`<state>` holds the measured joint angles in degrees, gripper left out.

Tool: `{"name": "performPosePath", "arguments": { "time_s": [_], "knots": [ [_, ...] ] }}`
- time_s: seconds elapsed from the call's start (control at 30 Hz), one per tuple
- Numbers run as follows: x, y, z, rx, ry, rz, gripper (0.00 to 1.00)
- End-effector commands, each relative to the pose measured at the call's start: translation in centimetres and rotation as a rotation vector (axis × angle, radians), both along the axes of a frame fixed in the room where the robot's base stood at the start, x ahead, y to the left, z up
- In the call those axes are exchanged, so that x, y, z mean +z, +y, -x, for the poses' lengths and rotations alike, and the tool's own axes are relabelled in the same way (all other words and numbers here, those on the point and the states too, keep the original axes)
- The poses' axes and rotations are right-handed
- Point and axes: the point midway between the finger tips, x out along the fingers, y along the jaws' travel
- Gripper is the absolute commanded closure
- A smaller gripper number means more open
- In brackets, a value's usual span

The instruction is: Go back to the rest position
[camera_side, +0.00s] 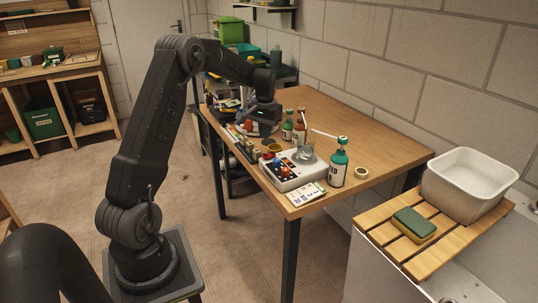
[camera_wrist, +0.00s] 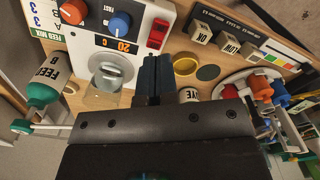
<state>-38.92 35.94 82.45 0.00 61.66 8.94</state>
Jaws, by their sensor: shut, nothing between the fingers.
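My gripper (camera_wrist: 155,78) points down over the table, with its dark fingers together and nothing between them. In the side view my gripper (camera_side: 262,113) is above the far left part of the wooden table (camera_side: 350,128), behind the control box. The white control box (camera_side: 288,176) has a red knob, a blue knob and a red switch. In the wrist view the control box (camera_wrist: 136,44) lies just beyond the fingertips. A clear beaker (camera_side: 308,153) stands at the box's far end. Whether the fingertips touch anything below cannot be told.
A bottle (camera_side: 339,165) with a green cap stands right of the box, and more bottles (camera_side: 287,130) stand behind it. A round tray (camera_wrist: 232,85) holds coloured items. A sponge (camera_side: 414,225) and white tub (camera_side: 466,186) are at the right. The table's right rear is clear.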

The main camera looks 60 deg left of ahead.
Motion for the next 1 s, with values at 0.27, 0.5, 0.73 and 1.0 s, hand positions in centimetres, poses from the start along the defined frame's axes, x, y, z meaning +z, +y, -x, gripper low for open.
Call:
{"name": "performPosePath", "arguments": {
  "time_s": [0.27, 0.5, 0.73, 1.0],
  "knots": [
    [0.8, -0.7, -0.1, -0.01, -0.009, -0.008, 1.0],
    [7.2, -9.0, 0.9, -0.113, -0.088, -0.059, 1.0],
    [12.7, -18.9, 5.5, -0.24, -0.201, -0.108, 1.0],
    [14.8, -27.9, 13.9, -0.388, -0.345, -0.134, 1.0]
  ]
}}
